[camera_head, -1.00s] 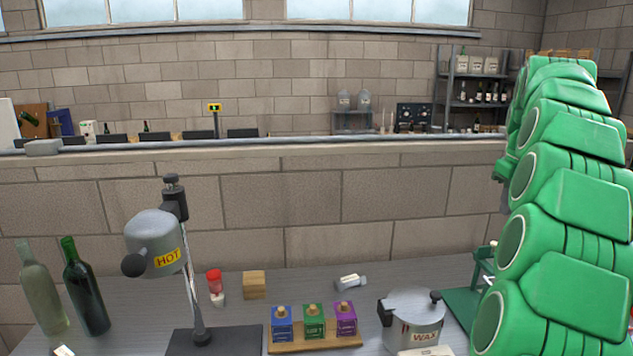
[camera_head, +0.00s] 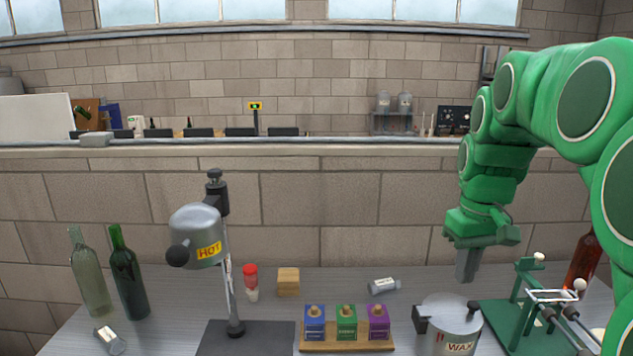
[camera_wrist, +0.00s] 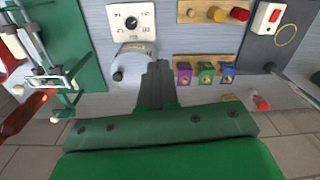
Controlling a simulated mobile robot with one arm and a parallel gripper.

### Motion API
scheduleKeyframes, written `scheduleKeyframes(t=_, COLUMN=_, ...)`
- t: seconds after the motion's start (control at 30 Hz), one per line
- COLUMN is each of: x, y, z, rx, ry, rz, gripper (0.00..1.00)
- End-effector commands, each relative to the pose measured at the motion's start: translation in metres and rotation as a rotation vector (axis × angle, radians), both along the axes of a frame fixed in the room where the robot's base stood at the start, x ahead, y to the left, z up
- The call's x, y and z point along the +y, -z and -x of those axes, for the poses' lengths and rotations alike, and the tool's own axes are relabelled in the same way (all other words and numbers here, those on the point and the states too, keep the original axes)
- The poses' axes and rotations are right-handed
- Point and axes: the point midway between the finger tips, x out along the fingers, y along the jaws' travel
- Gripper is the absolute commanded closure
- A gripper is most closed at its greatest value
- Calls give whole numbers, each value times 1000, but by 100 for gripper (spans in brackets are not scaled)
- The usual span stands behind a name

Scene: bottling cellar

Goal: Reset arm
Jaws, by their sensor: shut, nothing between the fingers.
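My gripper (camera_head: 466,278) is on my green arm at the right of the head view, pointing down. Its fingers are together and hold nothing. It hangs above the bench, behind the grey pot labelled WAX (camera_head: 452,325), apart from it as far as I can tell. In the wrist view the shut fingers (camera_wrist: 157,80) lie beside the pot (camera_wrist: 133,60) and the wooden rack with purple, green and blue blocks.
On the bench (camera_head: 270,335) are a HOT-labelled device on a stand (camera_head: 197,237), two bottles (camera_head: 128,278) at left, the block rack (camera_head: 345,346), a lying jar (camera_head: 383,286), a green fixture (camera_head: 512,318) and a brown bottle (camera_head: 584,262). A block wall rises behind.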

Motion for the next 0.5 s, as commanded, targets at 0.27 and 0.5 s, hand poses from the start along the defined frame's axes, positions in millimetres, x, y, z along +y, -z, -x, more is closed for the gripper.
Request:
scheduleKeyframes(t=0.27, x=49, y=28, z=66, rx=45, ry=18, rz=4, gripper=100)
scheduleKeyframes(t=0.5, x=80, y=58, z=129, rx=83, ry=50, rz=14, gripper=100)
